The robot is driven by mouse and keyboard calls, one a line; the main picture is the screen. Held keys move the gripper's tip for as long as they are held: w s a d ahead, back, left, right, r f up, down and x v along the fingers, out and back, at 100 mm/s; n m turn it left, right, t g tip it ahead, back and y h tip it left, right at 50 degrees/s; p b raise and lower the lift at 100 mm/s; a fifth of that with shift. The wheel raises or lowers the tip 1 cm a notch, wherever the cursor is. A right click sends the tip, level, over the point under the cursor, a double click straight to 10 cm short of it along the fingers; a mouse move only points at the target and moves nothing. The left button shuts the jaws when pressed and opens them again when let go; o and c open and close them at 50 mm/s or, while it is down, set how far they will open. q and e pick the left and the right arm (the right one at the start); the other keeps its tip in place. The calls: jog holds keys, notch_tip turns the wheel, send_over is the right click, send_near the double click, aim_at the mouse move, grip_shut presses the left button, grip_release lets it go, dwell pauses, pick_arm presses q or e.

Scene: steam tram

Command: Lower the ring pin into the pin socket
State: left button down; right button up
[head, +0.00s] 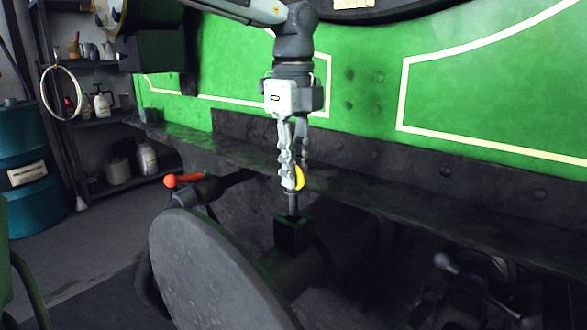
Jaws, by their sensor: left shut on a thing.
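My left gripper (293,183) hangs down in the middle of the head view and is shut on the ring pin. The ring pin (293,203) has a yellow part at the fingers and a dark shank pointing down. The pin socket (292,236) looks like a dark, square block on top of the coupling bar. The shank's lower end is at the top of this block; I cannot tell whether it is inside the opening or just above it. The fingers hide part of the ring. My right gripper is not in view.
A large round buffer plate (212,275) stands in front, left of the socket. A red-knobbed lever (171,181) is behind it. The tram's dark ledge (400,192) and green side (375,90) lie behind. A blue drum (27,170) and shelves stand at the far left.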

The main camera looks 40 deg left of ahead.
aim_at(294, 192)
pick_arm(q)
jog(key=shift+f+b, duration=2.15)
jog(key=shift+f, duration=0.4)
jog(key=c, duration=1.5)
grip_release()
notch_tip(294, 192, up, 12)
